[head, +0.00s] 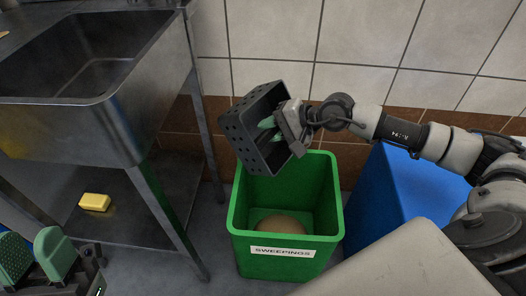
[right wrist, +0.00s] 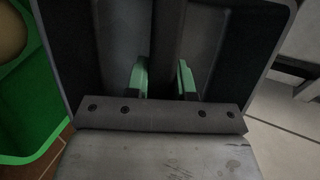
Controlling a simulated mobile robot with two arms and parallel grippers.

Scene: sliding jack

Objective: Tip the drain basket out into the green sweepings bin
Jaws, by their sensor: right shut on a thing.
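The drain basket (head: 238,140) is a dark grey box with small holes in its wall. It is tilted steeply on its side above the back left of the green sweepings bin (head: 287,258). My right gripper (head: 267,130) is shut on it. In the right wrist view, the green fingertips (right wrist: 160,78) close on a dark bar (right wrist: 166,40) inside the basket (right wrist: 228,45); I see nothing loose in the part that shows. A round tan thing (head: 282,225) lies in the bin and shows in the right wrist view (right wrist: 10,35). My left gripper (head: 36,256) is open and empty at bottom left.
A steel sink (head: 125,125) on legs stands at left, with a yellow sponge-like block (head: 95,202) on its lower shelf (head: 130,222). A blue box (head: 397,195) stands right of the bin. A tiled wall (head: 355,35) is close behind.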

